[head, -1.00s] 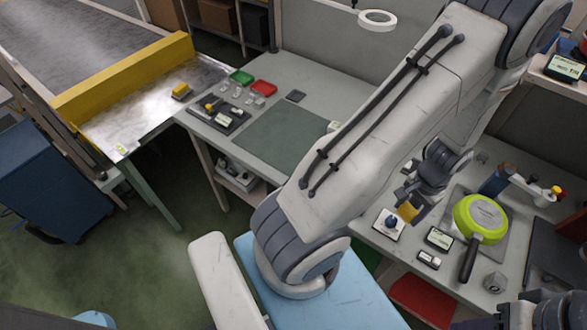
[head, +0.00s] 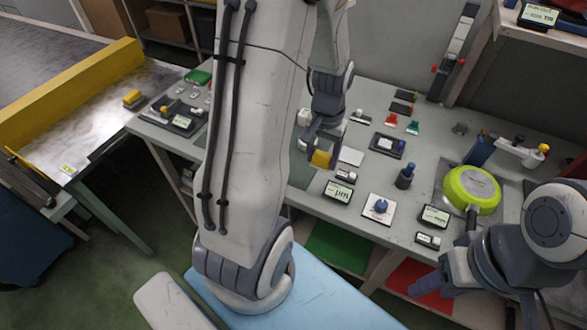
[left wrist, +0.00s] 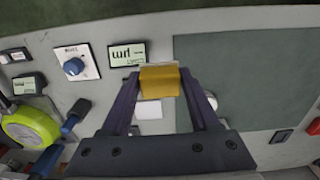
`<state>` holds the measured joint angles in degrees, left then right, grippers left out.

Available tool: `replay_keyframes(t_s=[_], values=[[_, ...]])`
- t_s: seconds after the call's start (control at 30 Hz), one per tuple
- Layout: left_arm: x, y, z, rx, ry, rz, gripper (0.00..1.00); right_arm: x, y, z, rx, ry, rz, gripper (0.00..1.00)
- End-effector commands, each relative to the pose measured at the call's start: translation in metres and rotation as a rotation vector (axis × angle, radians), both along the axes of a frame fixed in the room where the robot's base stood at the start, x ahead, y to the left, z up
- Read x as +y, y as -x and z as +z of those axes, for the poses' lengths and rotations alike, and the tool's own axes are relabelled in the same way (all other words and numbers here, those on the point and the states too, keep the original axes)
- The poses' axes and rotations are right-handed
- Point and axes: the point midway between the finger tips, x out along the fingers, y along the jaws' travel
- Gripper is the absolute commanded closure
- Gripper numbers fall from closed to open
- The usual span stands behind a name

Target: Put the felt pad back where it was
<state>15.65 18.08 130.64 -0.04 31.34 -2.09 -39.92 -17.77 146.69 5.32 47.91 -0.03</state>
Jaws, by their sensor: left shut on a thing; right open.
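My left gripper (head: 322,150) is shut on a small yellow block with a pale edge (head: 321,159), which I take to be the felt pad. It holds the block over the bench, near a small white card (head: 350,156). In the left wrist view the yellow block (left wrist: 160,80) sits between both fingertips, in front of a display and beside a dark green mat (left wrist: 250,75). I cannot tell its height above the bench. My right gripper (head: 470,290) is open and empty at the lower right, near the pan's handle.
A lime-green pan (head: 470,188) lies on the bench at the right. Displays, a blue knob on a white plate (head: 379,206) and a dark bottle-like post (head: 405,176) stand nearby. A yellow-topped block (head: 133,98) sits on the metal table at the left.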

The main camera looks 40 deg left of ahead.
Motion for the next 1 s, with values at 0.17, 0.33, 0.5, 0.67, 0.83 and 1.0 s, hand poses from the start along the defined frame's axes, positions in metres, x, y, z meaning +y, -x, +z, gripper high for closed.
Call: replay_keyframes(t_s=[0.17,0.33,0.5,0.67,0.83,1.0], values=[[0.044,0.004,-0.025,0.005,0.002,0.009,0.9,0.0,0.0,0.006,-0.001,-0.001,0.0,0.5],[0.075,0.004,-0.043,0.002,0.001,0.006,0.9,0.0,0.0,0.01,0.0,0.0,0.0,0.5],[0.087,0.004,-0.052,0.0,0.0,0.001,0.9,0.0,0.0,0.011,0.0,0.0,0.0,0.5],[0.086,0.005,-0.074,0.003,0.003,-0.001,0.9,0.0,0.0,0.013,0.0,0.0,0.0,0.5],[0.087,0.004,-0.091,0.0,0.0,-0.001,0.9,0.0,0.0,0.015,0.0,0.0,0.0,0.5],[0.087,0.004,-0.091,-0.002,0.0,0.0,0.9,0.0,0.0,0.014,0.0,0.0,0.0,0.5]])
